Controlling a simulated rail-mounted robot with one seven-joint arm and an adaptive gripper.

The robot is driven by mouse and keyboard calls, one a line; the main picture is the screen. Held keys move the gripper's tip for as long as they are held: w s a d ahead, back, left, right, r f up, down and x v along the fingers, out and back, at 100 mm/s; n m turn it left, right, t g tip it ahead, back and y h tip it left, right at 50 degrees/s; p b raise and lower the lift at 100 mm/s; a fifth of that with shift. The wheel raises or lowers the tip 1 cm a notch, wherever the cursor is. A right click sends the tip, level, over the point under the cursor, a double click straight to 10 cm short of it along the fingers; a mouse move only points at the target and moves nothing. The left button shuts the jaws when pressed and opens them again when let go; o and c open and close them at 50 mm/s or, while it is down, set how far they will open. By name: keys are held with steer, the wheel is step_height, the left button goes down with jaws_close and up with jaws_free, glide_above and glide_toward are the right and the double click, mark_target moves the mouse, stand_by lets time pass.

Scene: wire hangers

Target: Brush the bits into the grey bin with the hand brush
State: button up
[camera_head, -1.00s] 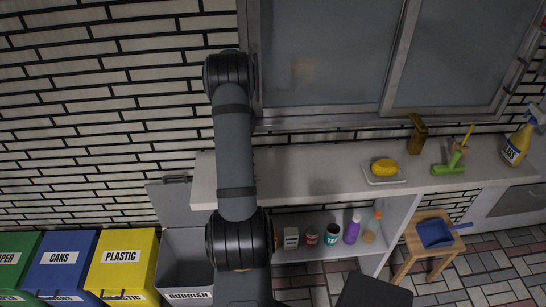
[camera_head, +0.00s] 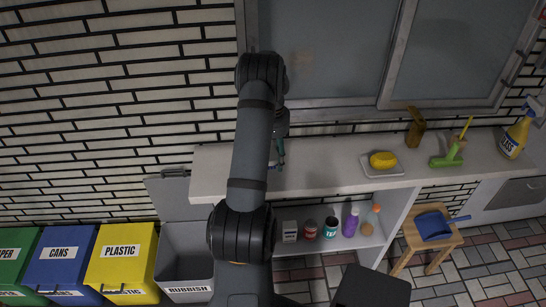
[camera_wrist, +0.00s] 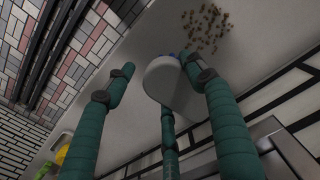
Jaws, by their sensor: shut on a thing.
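The hand brush (camera_wrist: 167,80) shows in the wrist view as a pale grey rounded body with a little blue at its far edge. My gripper (camera_wrist: 158,68) has its teal fingers around it and is shut on it; the handle is mostly hidden. The brown bits (camera_wrist: 205,28) lie scattered on the pale counter just beyond the brush, near the right finger. In the head view, my gripper (camera_head: 279,158) shows partly behind my arm, over the counter, with a speck of blue below it. The grey bin (camera_head: 184,262), labelled RUBBISH, stands open below the counter's left end.
The counter (camera_head: 330,183) also carries a yellow sponge on a dish (camera_head: 383,161), a green tool (camera_head: 449,158) and a spray bottle (camera_head: 516,138). Several bottles and cans stand on the shelf below. A blue dustpan (camera_head: 433,225) lies on a wooden stool. Coloured bins stand at left.

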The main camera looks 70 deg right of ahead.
step_height(320, 180, down, 5)
steer(key=b, duration=0.3)
steer(key=shift+f+b, duration=0.1)
steer(key=shift+b, duration=0.3)
steer(key=shift+w+f, duration=0.15)
steer(key=shift+w, duration=0.1)
steer(key=w+a+b, duration=0.1)
steer(key=w+a, duration=0.6)
steer(key=w, duration=0.2)
steer(key=w+a+b, duration=0.2)
steer(key=w+a, duration=0.6)
steer(key=w, duration=0.2)
steer(key=w+a+b, duration=0.1)
steer(key=w+a, duration=0.6)
steer(key=w, duration=0.3)
steer(key=shift+w+a+r, duration=0.1)
steer(key=shift+a+r, duration=0.15)
steer(key=shift+a, duration=0.15)
steer(key=shift+c, duration=0.6)
steer(key=shift+w+r+p, duration=0.1)
steer(key=shift+r+p, duration=2.1)
steer(key=shift+r, duration=0.75)
steer(key=shift+a+r, duration=0.1)
